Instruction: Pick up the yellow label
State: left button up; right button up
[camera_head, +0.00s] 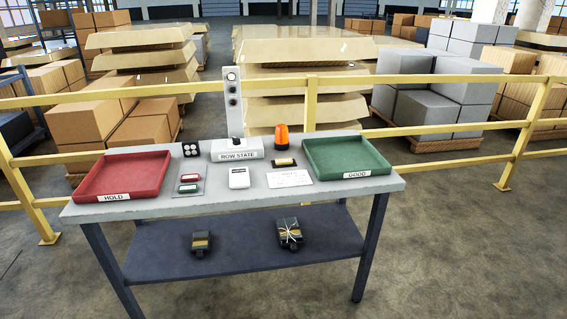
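Neither of my grippers shows in the head view. A small yellow piece (285,161), which may be the yellow label, lies on a dark flat base at the back of the grey table (225,203), just in front of the orange beacon (282,138). It is too small to read. On the lower shelf (160,256), a dark device (201,238) and a second dark device (291,226) with white string or wire around it each carry a yellowish band. I cannot tell whether these bands are labels.
A red HOLD tray (122,175) stands at the left and a green GOOD tray (347,156) at the right. A ROW STATE signal post (234,110), a white device (239,177) and a white card (289,178) stand or lie between. A yellow railing (450,130) runs behind.

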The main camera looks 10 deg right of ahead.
aim_at(288, 161)
jog(key=i+l, duration=0.2)
jog(key=l, duration=0.15)
jog(key=i+l+u, duration=0.15)
jog(key=l, duration=0.25)
jog(key=i+l, duration=0.2)
jog(key=l, duration=0.2)
jog(key=i+l+u, duration=0.15)
jog(key=l, duration=0.2)
